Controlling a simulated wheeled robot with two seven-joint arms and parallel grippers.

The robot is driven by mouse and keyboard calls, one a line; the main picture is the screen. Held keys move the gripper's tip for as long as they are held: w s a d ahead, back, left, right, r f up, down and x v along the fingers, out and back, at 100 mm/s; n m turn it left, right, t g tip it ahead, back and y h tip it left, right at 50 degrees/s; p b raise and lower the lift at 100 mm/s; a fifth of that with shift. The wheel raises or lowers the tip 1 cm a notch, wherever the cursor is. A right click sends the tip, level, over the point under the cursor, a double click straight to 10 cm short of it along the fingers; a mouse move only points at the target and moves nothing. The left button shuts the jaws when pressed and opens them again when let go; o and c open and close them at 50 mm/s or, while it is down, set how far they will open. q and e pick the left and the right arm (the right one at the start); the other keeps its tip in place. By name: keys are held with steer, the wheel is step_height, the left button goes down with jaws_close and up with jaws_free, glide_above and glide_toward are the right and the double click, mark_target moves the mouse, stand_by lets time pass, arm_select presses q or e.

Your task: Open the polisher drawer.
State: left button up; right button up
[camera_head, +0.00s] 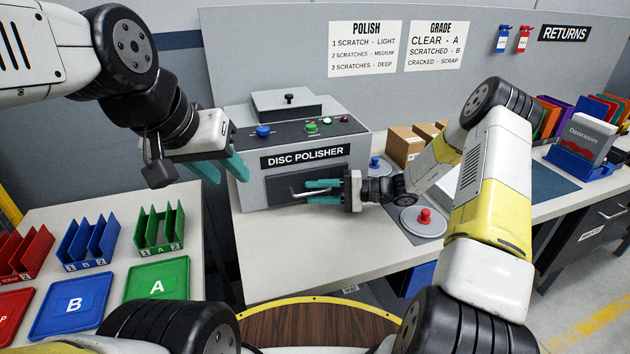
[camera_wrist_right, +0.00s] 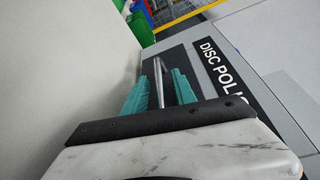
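The grey disc polisher (camera_head: 242,170) stands on the bench, its label reading DISC POLISHER. Its dark drawer front (camera_head: 280,183) looks flush with the machine face. A metal bar handle (camera_head: 299,192) sticks out from the drawer. My right gripper (camera_head: 322,190) is at the drawer front with its teal fingers level with the handle. In the right wrist view the handle (camera_wrist_right: 160,82) lies between the two fingers, with gaps visible, so the gripper looks open around it. My left gripper (camera_head: 222,170) is open and empty, left of the polisher and above the bench.
Red, blue (camera_head: 88,243) and green (camera_head: 159,229) slotted racks and matching trays stand on the left bench. A red-knobbed disc (camera_head: 424,219) and cardboard boxes (camera_head: 403,146) are right of the polisher. Bare bench top (camera_head: 290,250) lies in front of the drawer.

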steer(key=shift+a, duration=0.15)
jaws_close()
stand_by(1.4)
